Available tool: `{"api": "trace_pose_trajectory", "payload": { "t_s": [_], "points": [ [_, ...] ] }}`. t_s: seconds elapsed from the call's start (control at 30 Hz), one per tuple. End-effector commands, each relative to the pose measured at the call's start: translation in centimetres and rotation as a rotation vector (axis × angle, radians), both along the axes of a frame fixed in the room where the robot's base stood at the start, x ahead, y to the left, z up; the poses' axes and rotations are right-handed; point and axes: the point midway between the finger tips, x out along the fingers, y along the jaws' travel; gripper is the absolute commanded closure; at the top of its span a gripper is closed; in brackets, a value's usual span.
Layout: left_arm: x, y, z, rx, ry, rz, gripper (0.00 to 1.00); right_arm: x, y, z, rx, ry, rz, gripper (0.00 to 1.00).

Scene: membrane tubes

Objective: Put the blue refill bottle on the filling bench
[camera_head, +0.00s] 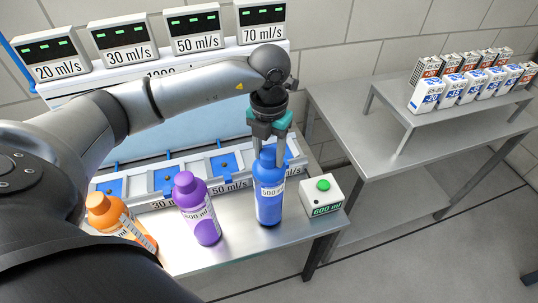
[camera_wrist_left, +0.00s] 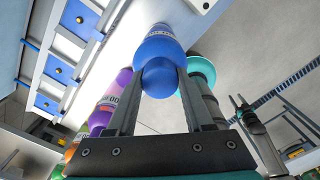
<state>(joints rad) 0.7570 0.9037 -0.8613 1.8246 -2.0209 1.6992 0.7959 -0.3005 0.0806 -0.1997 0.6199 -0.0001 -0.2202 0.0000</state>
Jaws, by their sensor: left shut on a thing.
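The blue refill bottle (camera_head: 268,190), labelled 500 ml, is upright over the front right part of the filling bench (camera_head: 240,258). I cannot tell if its base touches the bench top. My left gripper (camera_head: 268,146) comes down from above and is shut on the bottle's rounded top. In the left wrist view the blue bottle (camera_wrist_left: 160,50) sits between the two fingers of my left gripper (camera_wrist_left: 160,82).
A purple bottle (camera_head: 198,212) and a tilted orange bottle (camera_head: 112,216) are left of the blue one. A white box with a green button (camera_head: 322,196), marked 600 ml, is close on its right. Blue-marked stations (camera_head: 222,164) line the back. A metal table (camera_head: 375,110) with cartons stands right.

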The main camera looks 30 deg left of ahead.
Motion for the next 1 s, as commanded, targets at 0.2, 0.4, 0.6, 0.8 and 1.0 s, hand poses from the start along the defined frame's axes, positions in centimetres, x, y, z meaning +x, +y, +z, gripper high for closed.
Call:
{"api": "trace_pose_trajectory", "payload": {
  "t_s": [0.2,0.4,0.6,0.8,1.0],
  "points": [
    [0.12,-0.03,-1.21,-0.002,-0.006,-0.001,1.00,0.00,0.01,0.00,0.000,0.000,0.000,0.50],
    [0.10,-0.02,-1.35,-0.001,-0.005,-0.001,1.00,0.00,0.02,-0.16,0.000,0.000,0.000,0.50],
    [0.00,0.00,-1.58,0.000,-0.001,-0.001,0.34,0.02,0.03,-0.24,0.000,0.000,0.000,0.50],
    [-0.01,0.01,-1.58,0.000,-0.001,-0.001,0.18,0.01,0.04,-0.24,0.000,-0.001,0.000,0.50],
    [-0.01,0.01,-1.50,0.000,-0.001,-0.001,0.18,0.03,0.04,-0.17,0.001,-0.001,0.000,0.50]
  ]
}}
